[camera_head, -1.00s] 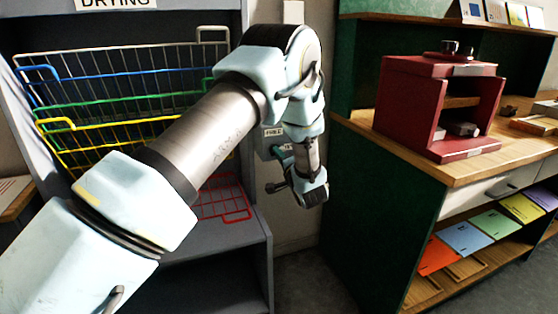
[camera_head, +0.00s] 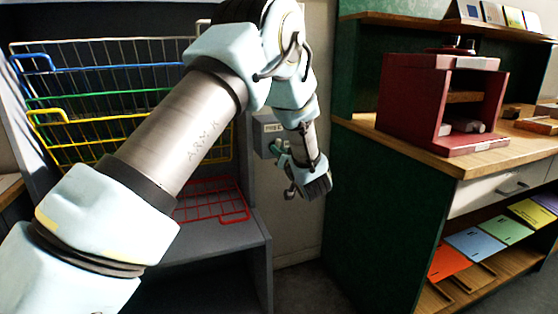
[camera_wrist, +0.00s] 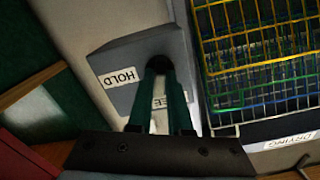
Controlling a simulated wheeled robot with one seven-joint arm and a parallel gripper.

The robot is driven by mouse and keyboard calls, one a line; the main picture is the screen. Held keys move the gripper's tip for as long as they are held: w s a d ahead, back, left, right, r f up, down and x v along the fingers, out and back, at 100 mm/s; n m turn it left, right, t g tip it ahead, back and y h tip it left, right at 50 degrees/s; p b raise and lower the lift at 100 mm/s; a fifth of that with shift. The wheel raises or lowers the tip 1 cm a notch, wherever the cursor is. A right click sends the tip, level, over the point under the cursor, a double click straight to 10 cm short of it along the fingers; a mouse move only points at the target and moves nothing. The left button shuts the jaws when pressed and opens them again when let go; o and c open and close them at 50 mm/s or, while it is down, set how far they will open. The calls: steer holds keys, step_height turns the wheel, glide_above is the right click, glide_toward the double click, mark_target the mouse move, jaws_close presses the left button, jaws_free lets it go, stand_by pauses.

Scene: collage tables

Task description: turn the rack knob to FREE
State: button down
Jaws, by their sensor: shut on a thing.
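The rack knob (camera_wrist: 158,61) is a small dark round part on a grey box (camera_wrist: 118,60), seen in the wrist view. My gripper (camera_wrist: 159,72) is shut on it with its teal fingers. The HOLD label (camera_wrist: 119,78) is on the box beside the fingers. The FREE label (camera_wrist: 160,102) shows between the fingers, partly covered. In the head view the box (camera_head: 262,141) is on the wall right of the rack, with the FREE label (camera_head: 273,127) on its face. My gripper (camera_head: 282,148) is at its front; the knob is hidden there, and its pointing direction cannot be told.
The drying rack (camera_head: 258,236) with coloured wire shelves stands close on the left. A green-sided workbench (camera_head: 375,215) stands on the right, bearing a red press (camera_head: 395,95). A narrow gap of floor lies between them.

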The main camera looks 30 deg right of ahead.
steer(key=shift+f+n+b, duration=0.1)
steer(key=shift+n+b, duration=1.5)
steer(key=shift+n, duration=0.3)
steer(key=c, duration=0.8)
jaws_free()
steer(key=shift+c, duration=0.2)
steer(key=s+a+b, duration=0.1)
steer(key=s, duration=0.9)
steer(key=shift+s+a, duration=0.15)
steer(key=shift+s, duration=0.25)
